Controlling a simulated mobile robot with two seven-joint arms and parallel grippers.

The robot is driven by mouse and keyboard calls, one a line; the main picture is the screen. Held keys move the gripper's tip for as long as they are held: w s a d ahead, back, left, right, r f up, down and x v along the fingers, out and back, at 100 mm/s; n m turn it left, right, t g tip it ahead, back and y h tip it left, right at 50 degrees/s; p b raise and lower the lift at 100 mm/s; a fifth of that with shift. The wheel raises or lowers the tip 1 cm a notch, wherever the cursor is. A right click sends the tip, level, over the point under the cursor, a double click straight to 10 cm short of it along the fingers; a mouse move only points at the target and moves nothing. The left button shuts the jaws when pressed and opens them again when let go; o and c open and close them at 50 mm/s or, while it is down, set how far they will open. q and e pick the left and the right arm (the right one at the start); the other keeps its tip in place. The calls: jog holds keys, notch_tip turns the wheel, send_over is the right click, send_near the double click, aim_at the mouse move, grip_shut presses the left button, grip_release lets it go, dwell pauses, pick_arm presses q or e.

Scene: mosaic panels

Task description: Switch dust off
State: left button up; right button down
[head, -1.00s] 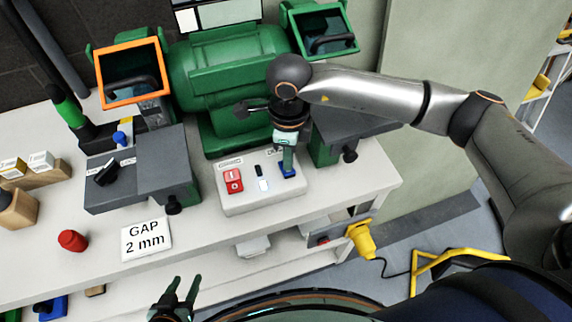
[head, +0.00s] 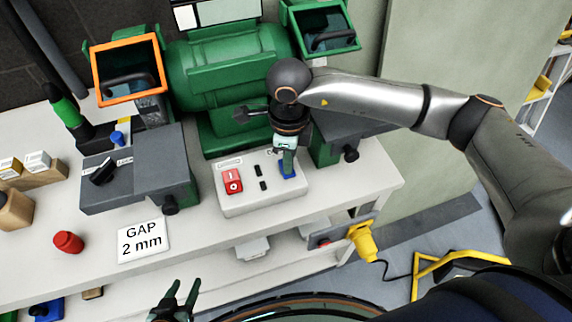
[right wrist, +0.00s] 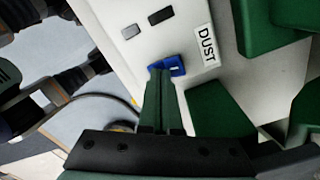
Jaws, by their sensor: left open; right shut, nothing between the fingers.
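The white switch box (head: 240,207) stands on the bench in front of the green grinder. The blue dust switch (head: 288,174) is on its right side, and in the right wrist view the blue switch (right wrist: 177,64) sits beside the DUST label (right wrist: 206,45). My right gripper (head: 287,160) is shut and empty, its tips at the blue switch and seemingly touching it; they partly cover it. My left gripper (head: 182,288) is open and empty, in front of the bench at the bottom.
A red switch (head: 233,181) is on the box's left. The green grinder (head: 220,72) stands behind. A grey tool rest (head: 160,165), a GAP 2 mm card (head: 143,240) and a red cap-like object (head: 68,242) are to the left. A yellow plug (head: 362,241) hangs below the bench edge.

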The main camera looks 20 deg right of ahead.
jog(key=shift+r, duration=0.1)
notch_tip(320, 180, up, 7)
jog(key=p, duration=0.3)
jog(key=shift+p, duration=0.4)
dwell(0.5)
